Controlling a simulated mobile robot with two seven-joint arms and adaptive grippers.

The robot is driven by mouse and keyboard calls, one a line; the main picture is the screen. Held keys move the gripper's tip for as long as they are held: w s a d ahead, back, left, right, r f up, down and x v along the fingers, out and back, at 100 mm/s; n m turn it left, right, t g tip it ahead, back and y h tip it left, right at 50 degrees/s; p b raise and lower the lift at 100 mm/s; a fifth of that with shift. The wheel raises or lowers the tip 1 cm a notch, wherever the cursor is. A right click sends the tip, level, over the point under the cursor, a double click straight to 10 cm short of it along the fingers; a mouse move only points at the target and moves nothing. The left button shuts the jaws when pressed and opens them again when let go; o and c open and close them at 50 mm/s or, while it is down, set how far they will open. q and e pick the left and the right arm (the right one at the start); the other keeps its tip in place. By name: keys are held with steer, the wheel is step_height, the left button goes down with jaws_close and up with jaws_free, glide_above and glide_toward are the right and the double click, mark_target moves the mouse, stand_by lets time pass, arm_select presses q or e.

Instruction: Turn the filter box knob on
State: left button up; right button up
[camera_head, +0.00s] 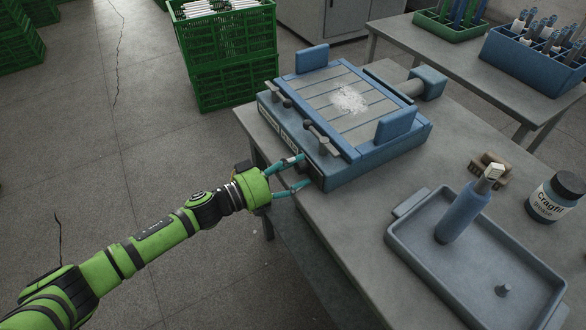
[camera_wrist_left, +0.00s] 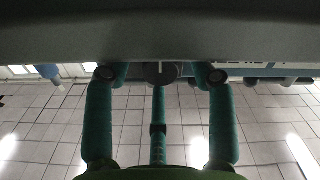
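The filter box (camera_head: 372,162) is a blue box with a slatted top, standing at the left edge of the grey table. My left gripper (camera_head: 298,171) is at its front face, with teal fingers spread apart. In the left wrist view a dark round knob (camera_wrist_left: 160,73) with a pale upright mark shows between the spread fingertips (camera_wrist_left: 161,75), with a gap on each side. The fingers do not appear to close on it. In the head view I cannot clearly make out the knob beside the fingers. My right gripper is not in view.
Dark clamp levers (camera_head: 318,138) sit on the box's near edge, close above my fingers. A blue-grey tray (camera_head: 400,236) with an upright blue tool (camera_head: 463,212) and a Cragfil jar (camera_head: 553,197) stand to the right. Green crates (camera_head: 228,55) stand on the floor behind.

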arm_select(q)
jaws_close()
steer(key=shift+r+m, duration=0.1)
steer(key=shift+m, duration=0.2)
steer(key=shift+m+p, duration=0.45)
steer(key=shift+m, duration=0.65)
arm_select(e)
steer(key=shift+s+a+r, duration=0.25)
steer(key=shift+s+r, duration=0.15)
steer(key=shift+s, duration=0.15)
arm_select(q)
steer(key=shift+o, duration=0.4)
jaws_free()
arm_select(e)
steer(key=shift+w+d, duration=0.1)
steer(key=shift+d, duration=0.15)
